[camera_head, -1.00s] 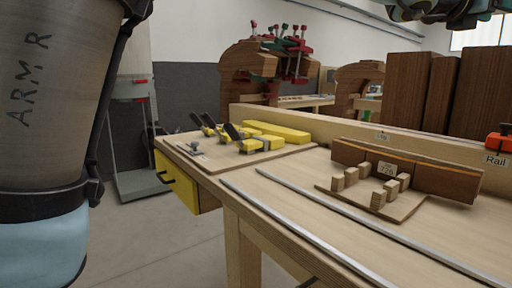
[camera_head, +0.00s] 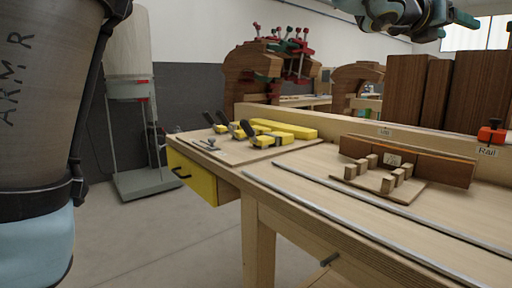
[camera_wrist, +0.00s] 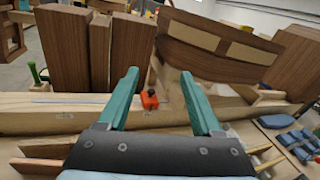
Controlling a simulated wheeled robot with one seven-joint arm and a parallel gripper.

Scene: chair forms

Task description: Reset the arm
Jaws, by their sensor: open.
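My gripper (camera_wrist: 160,95) shows in the wrist view with two teal fingers spread wide apart and nothing between them. Beyond the gap is the orange and black rail clamp (camera_wrist: 149,99) on the bench, apart from the fingers. In the head view a part of my arm crosses the left side, and another dark and teal part of it hangs at the top right.
The floor (camera_head: 150,245) at left is clear.

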